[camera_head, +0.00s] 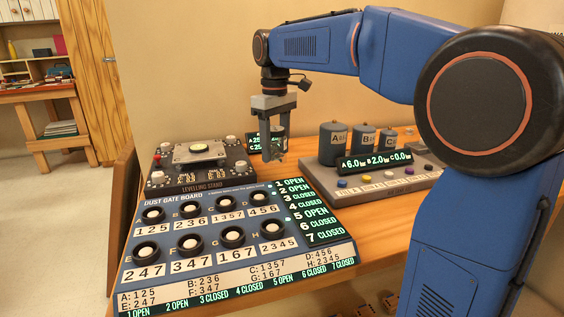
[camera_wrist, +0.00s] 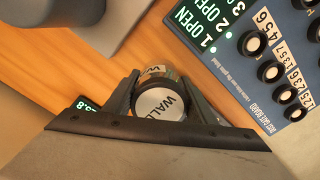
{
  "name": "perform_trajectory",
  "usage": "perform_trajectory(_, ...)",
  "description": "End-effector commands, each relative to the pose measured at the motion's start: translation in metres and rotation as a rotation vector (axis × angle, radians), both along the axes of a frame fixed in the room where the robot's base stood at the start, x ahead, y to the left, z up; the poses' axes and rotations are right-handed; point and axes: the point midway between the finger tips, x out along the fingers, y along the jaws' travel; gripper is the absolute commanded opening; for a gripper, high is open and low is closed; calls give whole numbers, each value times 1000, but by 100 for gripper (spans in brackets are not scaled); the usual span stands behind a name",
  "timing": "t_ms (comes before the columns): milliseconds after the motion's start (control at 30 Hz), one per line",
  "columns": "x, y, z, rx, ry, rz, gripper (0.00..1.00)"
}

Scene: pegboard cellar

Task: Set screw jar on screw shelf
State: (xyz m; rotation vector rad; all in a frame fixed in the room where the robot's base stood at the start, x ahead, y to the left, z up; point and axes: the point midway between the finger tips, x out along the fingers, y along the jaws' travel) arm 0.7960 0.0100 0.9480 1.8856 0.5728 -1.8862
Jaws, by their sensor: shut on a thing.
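My gripper (camera_head: 273,150) hangs above the bench, behind the dust gate board, and is shut on a small jar. In the wrist view the jar shows between the two fingers of my gripper (camera_wrist: 160,98). In the head view the jar is small and mostly hidden by the fingers. No shelf marked for screws can be made out.
A console with grey canisters (camera_head: 333,144) stands right. A small display (camera_head: 254,142) is behind my gripper. Shelves (camera_head: 32,68) and a wooden table (camera_head: 40,97) stand far left.

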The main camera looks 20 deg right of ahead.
Motion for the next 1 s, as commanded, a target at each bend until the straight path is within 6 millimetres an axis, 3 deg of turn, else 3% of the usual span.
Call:
perform_trajectory(167,0,0,-9,-1,1,0,17)
perform_trajectory(467,0,0,-44,0,0,0,17)
perform_trajectory(867,0,0,-49,0,0,0,17)
perform_trajectory(900,0,0,-48,0,0,0,60)
perform_trajectory(933,0,0,-48,0,0,0,67)
perform_trajectory(1000,0,0,-48,0,0,0,69)
